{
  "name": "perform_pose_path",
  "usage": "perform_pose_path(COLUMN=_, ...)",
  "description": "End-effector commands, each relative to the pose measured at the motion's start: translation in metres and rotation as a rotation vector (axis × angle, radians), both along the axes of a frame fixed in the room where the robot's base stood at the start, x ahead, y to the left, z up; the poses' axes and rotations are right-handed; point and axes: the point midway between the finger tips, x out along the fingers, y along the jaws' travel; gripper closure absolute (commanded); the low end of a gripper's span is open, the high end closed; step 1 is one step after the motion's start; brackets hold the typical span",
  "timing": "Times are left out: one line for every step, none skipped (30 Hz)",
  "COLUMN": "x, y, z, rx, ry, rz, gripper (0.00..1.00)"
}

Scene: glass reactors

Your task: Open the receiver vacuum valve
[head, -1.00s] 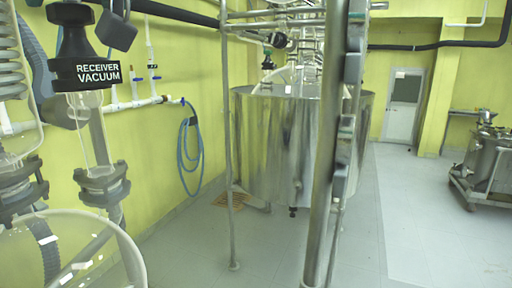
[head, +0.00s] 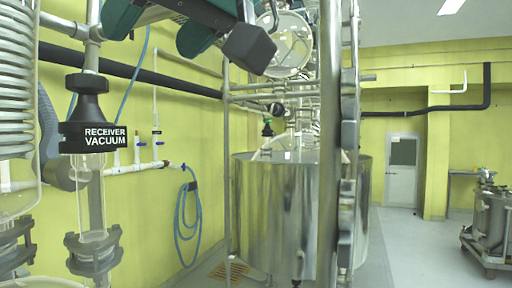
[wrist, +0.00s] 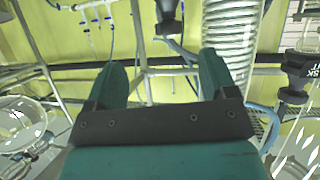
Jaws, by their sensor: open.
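The receiver vacuum valve (head: 88,133) is a black knob with a dark collar lettered "RECEIVER VACUUM". It stands upright above a glass tube at the left of the head view. My gripper (wrist: 162,60) is open in the wrist view, its two teal fingers apart with nothing between them. In the head view, teal parts of my arm end show at the top, above and right of the valve and apart from it in the picture. In the wrist view, a dark knob-like fitting (wrist: 168,22) shows beyond the fingers. I cannot tell whether it is this valve.
A coiled glass condenser (head: 15,90) stands left of the valve; a ribbed coil (wrist: 230,35) shows in the wrist view. Another dark labelled fitting (wrist: 298,78) is at its right. A steel tank (head: 290,215) and upright frame pole (head: 329,150) stand right.

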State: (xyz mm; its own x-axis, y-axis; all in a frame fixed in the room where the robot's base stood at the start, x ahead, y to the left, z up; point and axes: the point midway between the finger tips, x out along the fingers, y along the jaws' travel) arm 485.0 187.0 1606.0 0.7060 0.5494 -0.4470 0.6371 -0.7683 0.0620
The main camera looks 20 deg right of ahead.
Motion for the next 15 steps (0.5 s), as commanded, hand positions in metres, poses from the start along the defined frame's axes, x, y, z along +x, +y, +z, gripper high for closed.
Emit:
perform_pose_path(x=0.004, y=-0.002, z=-0.009, rx=-0.020, ry=0.005, rz=-0.004, gripper=0.22)
perform_pose_path(x=0.006, y=-0.003, z=-0.015, rx=-0.032, ry=0.010, rz=-0.004, gripper=0.22)
perform_pose_path(x=0.009, y=-0.003, z=-0.023, rx=-0.048, ry=0.016, rz=-0.003, gripper=0.22)
perform_pose_path(x=0.011, y=-0.004, z=-0.029, rx=-0.061, ry=0.021, rz=-0.002, gripper=0.22)
perform_pose_path(x=0.013, y=-0.005, z=-0.034, rx=-0.072, ry=0.027, rz=-0.002, gripper=0.22)
perform_pose_path(x=0.015, y=-0.006, z=-0.043, rx=-0.088, ry=0.035, rz=-0.002, gripper=0.22)
perform_pose_path(x=0.017, y=-0.007, z=-0.049, rx=-0.099, ry=0.041, rz=-0.001, gripper=0.22)
perform_pose_path(x=0.018, y=-0.008, z=-0.055, rx=-0.111, ry=0.048, rz=0.000, gripper=0.22)
perform_pose_path(x=0.021, y=-0.010, z=-0.063, rx=-0.126, ry=0.057, rz=0.000, gripper=0.22)
perform_pose_path(x=0.022, y=-0.011, z=-0.069, rx=-0.136, ry=0.064, rz=0.002, gripper=0.22)
perform_pose_path(x=0.023, y=-0.012, z=-0.075, rx=-0.146, ry=0.071, rz=0.002, gripper=0.22)
perform_pose_path(x=0.025, y=-0.014, z=-0.083, rx=-0.160, ry=0.083, rz=0.004, gripper=0.22)
perform_pose_path(x=0.026, y=-0.016, z=-0.089, rx=-0.169, ry=0.091, rz=0.004, gripper=0.22)
perform_pose_path(x=0.027, y=-0.017, z=-0.095, rx=-0.179, ry=0.099, rz=0.004, gripper=0.22)
perform_pose_path(x=0.028, y=-0.019, z=-0.103, rx=-0.191, ry=0.110, rz=0.006, gripper=0.22)
